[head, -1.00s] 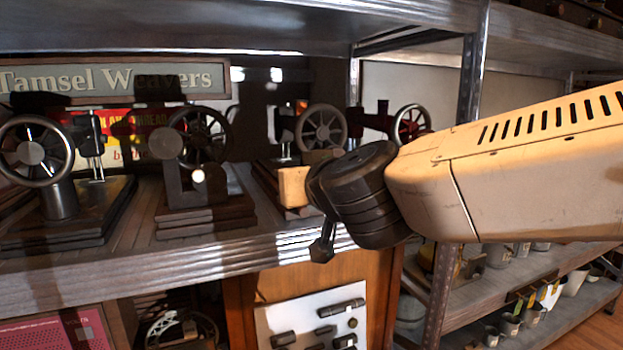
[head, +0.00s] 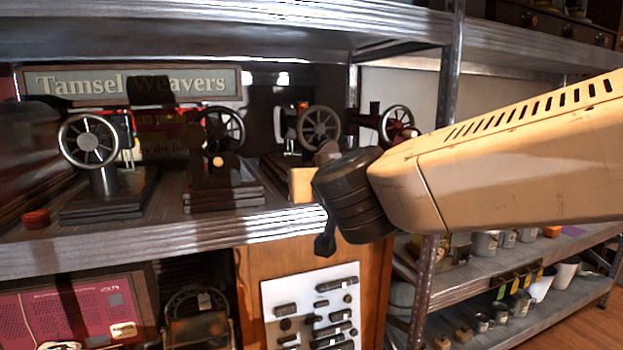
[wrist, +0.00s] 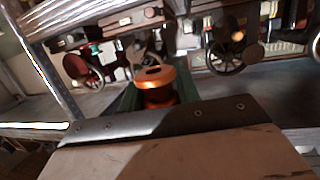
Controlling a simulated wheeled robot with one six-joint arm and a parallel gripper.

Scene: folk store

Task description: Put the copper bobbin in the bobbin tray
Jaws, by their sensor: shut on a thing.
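The copper bobbin (wrist: 160,78) is orange-copper, with a round flange and a dark hole in its top. It shows in the wrist view, between the greenish fingers of my gripper (wrist: 155,92), which is shut on it. In the head view my dark wrist is in front of the shelf, at the picture's middle, and I cannot make out the fingertips or the bobbin there. I cannot pick out a bobbin tray in either view.
Several old sewing machines (head: 90,140) with handwheels stand on the metal shelf (head: 150,237). A small red round thing (head: 37,218) lies at its left. A white panel with dark parts (head: 310,305) is below. A metal post (head: 447,95) stands behind my arm.

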